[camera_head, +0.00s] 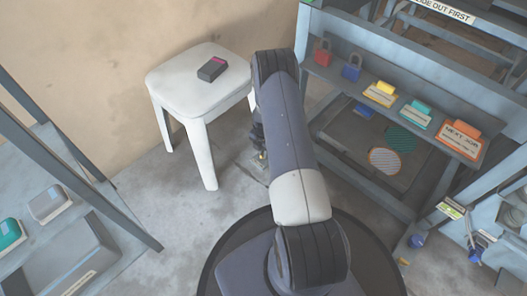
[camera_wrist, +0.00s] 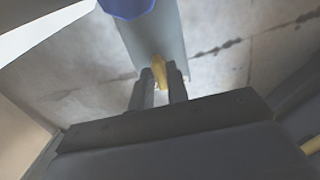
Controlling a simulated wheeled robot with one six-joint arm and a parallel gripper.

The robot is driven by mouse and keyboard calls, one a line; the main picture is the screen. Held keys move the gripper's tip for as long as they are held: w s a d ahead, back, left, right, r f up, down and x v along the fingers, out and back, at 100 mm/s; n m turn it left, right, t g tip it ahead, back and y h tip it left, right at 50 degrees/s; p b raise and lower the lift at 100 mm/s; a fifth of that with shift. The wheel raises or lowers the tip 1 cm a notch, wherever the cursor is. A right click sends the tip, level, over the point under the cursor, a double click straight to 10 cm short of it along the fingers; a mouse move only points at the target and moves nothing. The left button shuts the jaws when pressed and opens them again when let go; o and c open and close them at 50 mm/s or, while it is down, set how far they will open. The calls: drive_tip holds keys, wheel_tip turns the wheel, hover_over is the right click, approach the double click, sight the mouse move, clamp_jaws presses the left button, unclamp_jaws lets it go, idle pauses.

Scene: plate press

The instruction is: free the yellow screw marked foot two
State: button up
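In the wrist view a narrow yellow piece, which looks like the yellow screw (camera_wrist: 159,70), stands between the two fingertips of my gripper (camera_wrist: 160,77). The fingers lie close on both sides of it and look shut on it. It sits at the near end of a grey-blue bar (camera_wrist: 165,30); a blue knob (camera_wrist: 127,7) is at the bar's far end. No foot number is readable. In the head view my arm hides most of the gripper, which is low over the floor between the stool and the press frame (camera_head: 355,165).
A white stool (camera_head: 185,75) with a dark box (camera_head: 212,69) stands left of my arm. The frame's shelf carries padlocks and coloured tags (camera_head: 415,113). Another blue knob (camera_head: 417,241) and a small yellow piece (camera_head: 403,262) are low at right. A grey rack (camera_head: 60,225) stands at left.

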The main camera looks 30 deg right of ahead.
drive_tip(key=o, duration=0.3)
wheel_tip(320, 180, up, 11)
drive_tip(key=p, duration=0.4)
drive_tip(key=shift+f+p, duration=0.1)
drive_tip(key=shift+p, duration=0.25)
wheel_tip(320, 180, down, 11)
drive_tip(key=b, duration=0.5)
drive_tip(key=shift+m, duration=0.3)
